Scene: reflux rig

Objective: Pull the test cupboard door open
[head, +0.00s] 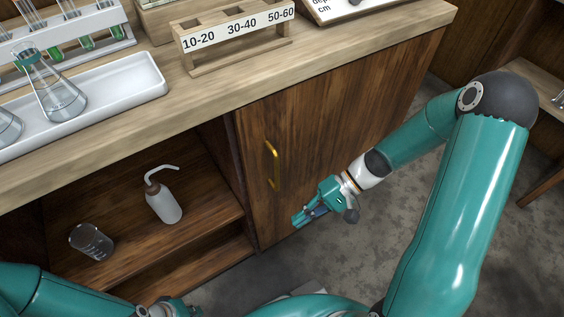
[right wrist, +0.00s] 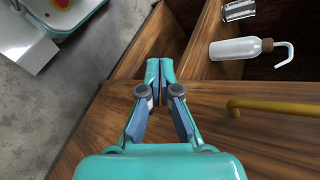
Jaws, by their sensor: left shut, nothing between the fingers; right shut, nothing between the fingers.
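The brown wooden cupboard door (head: 335,125) is under the bench and looks closed, with its top edge along the bench front. Its brass handle (head: 271,165) is upright near the door's left edge. My right gripper (head: 298,219) is shut and empty, low in front of the door, right of and below the handle and apart from it. In the right wrist view my right gripper's fingertips (right wrist: 159,68) are together, with the handle (right wrist: 275,108) to their right. My left gripper (head: 182,309) is shut at the bottom edge, partly cut off.
Left of the door is an open shelf (head: 205,205) with a wash bottle (head: 163,203) and a glass beaker (head: 91,242). On the bench top stand a labelled wooden rack (head: 238,40), a white tray (head: 130,95) and a flask (head: 55,95). Grey floor (head: 370,240) is clear before the door.

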